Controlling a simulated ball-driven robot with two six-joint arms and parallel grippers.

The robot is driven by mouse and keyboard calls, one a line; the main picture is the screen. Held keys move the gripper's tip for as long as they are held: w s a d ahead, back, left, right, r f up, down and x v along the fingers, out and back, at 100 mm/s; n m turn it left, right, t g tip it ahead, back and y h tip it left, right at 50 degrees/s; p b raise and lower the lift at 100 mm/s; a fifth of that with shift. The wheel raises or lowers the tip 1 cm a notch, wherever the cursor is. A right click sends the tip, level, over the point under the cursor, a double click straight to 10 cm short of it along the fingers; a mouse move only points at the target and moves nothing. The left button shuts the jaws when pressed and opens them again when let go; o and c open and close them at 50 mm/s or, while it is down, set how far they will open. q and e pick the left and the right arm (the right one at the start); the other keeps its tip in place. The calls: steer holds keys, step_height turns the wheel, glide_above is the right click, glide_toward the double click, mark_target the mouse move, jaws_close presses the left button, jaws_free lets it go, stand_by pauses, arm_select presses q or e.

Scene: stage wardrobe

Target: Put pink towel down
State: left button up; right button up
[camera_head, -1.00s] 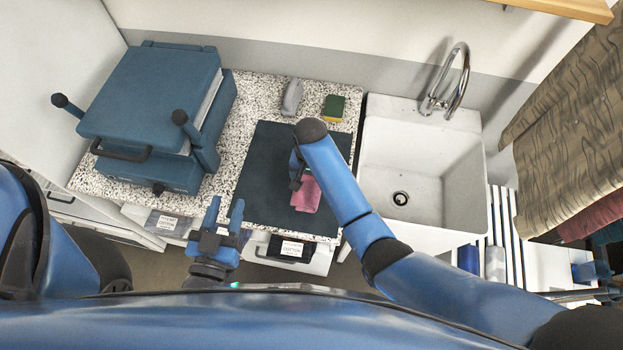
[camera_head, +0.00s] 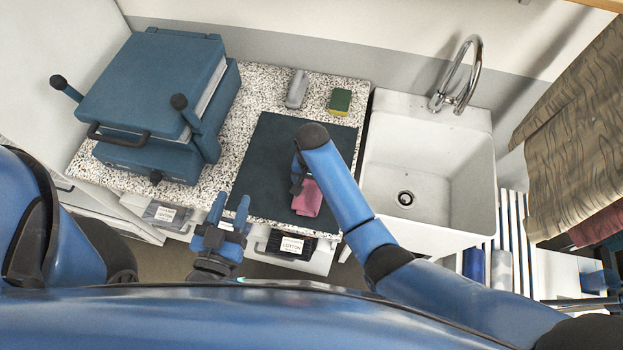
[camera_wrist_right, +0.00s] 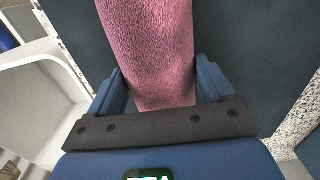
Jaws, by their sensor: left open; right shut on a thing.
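The pink towel (camera_head: 307,198) is a small folded piece over the dark mat (camera_head: 262,165) on the speckled counter. In the right wrist view the pink towel (camera_wrist_right: 150,45) runs up between the two blue fingers of the right gripper (camera_wrist_right: 160,95). I cannot tell whether the towel touches the mat. My left gripper (camera_head: 229,208) is open and empty in front of the counter's near edge, left of the mat.
A blue press-like machine (camera_head: 150,95) stands on the counter's left. A grey object (camera_head: 297,89) and a green-yellow sponge (camera_head: 339,102) lie behind the mat. A white sink (camera_head: 430,165) with a tap (camera_head: 460,75) is to the right. Patterned cloth (camera_head: 580,140) hangs at far right.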

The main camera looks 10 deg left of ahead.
steer(key=shift+f, duration=0.2)
steer(key=o, duration=1)
steer(key=shift+o, duration=0.5)
steer(key=shift+w, duration=0.25)
steer(key=shift+r, duration=0.1)
steer(key=shift+s+r, duration=0.1)
steer(key=shift+r, duration=0.5)
step_height(320, 180, up, 6)
steer(key=shift+f+b, duration=0.1)
steer(key=shift+b, duration=0.65)
arm_select(q)
steer(key=r+p, duration=0.1)
steer(key=p, duration=0.1)
steer(key=shift+w+p, duration=0.15)
steer(key=shift+p, duration=0.15)
arm_select(e)
step_height(320, 180, up, 5)
steer(key=shift+r, duration=0.1)
